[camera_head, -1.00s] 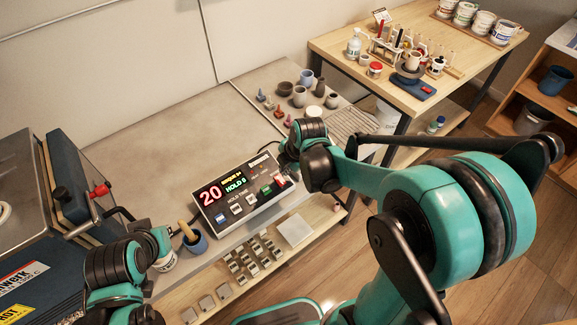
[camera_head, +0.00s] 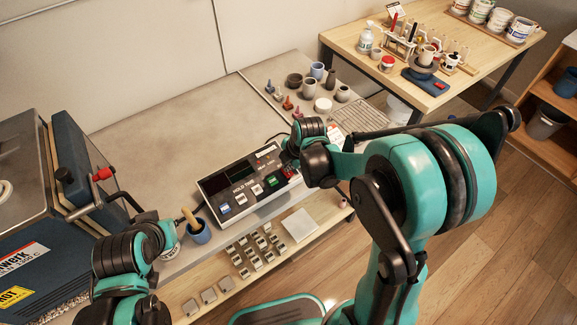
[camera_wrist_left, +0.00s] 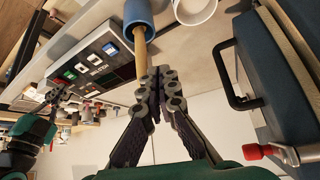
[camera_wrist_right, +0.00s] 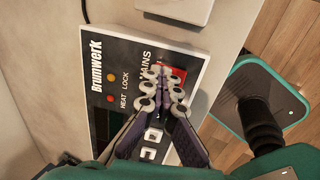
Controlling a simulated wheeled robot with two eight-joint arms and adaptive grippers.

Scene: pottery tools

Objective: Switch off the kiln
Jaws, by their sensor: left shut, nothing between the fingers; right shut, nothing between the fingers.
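The kiln's control box (camera_head: 234,175) stands on the bench; its display is dark. It has a row of buttons and a red switch (camera_head: 289,172) at its right end. In the right wrist view the red switch (camera_wrist_right: 179,75) sits beside the word MAINS. My right gripper (camera_wrist_right: 164,82) is shut and empty, its fingertips over or against the switch and partly hiding it; I cannot tell if they touch. The blue kiln (camera_head: 40,255) is at the left. My left gripper (camera_wrist_left: 160,78) is shut and empty near a blue cup's wooden handle.
The blue cup (camera_head: 199,233) with a wooden-handled tool stands just left of the box. Small pots (camera_head: 310,88) and coloured cones are at the bench's back right. A side table (camera_head: 440,90) holds jars and tools. The bench middle is clear.

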